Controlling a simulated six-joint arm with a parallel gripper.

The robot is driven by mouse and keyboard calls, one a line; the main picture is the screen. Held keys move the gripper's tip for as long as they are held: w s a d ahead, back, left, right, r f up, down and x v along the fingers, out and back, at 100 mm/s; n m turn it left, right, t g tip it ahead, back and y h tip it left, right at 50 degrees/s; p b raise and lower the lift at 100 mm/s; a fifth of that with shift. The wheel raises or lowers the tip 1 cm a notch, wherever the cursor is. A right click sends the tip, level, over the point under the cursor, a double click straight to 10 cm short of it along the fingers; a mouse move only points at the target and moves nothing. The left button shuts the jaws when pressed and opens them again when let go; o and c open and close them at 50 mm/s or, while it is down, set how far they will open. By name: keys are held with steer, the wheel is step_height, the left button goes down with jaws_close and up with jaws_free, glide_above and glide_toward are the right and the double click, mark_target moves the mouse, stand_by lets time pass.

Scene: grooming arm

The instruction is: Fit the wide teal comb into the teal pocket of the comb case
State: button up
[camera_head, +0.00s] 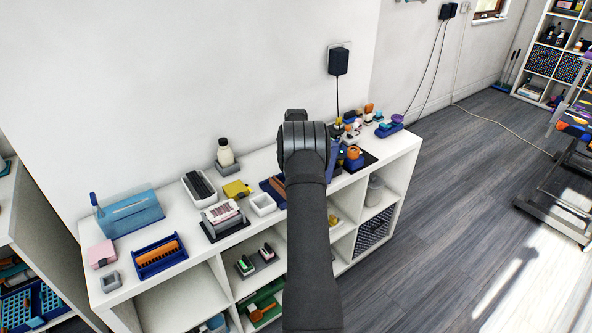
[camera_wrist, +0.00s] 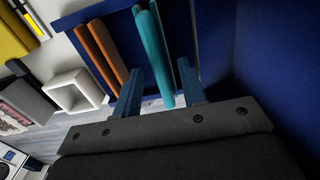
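In the wrist view, a long teal comb (camera_wrist: 153,50) lies at the top middle, its near end reaching between my fingers. My gripper (camera_wrist: 160,78) is open, with one finger on each side of the teal piece and a narrow gap on both sides. The teal piece lies over a dark blue case (camera_wrist: 122,25), beside a brown-orange strip (camera_wrist: 100,50). Whether the comb sits in a pocket, and where the teal pocket is, I cannot tell. In the head view, the blue case (camera_head: 266,185) shows left of my arm; my arm hides the teal comb and fingertips.
A tall blue wall (camera_wrist: 275,60) stands close on the right in the wrist view. A white square tray (camera_wrist: 73,91) is on the left.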

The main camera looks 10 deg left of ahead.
step_height(320, 180, up, 17)
steer(key=shift+r, duration=0.2)
stand_by(0.5)
step_height(320, 180, down, 17)
steer(key=shift+f, duration=0.2)
steer(key=shift+r, duration=0.2)
stand_by(0.4)
step_height(320, 180, up, 17)
step_height(320, 180, down, 17)
steer(key=shift+f, duration=0.1)
step_height(320, 180, up, 6)
steer(key=shift+f, duration=0.1)
stand_by(0.6)
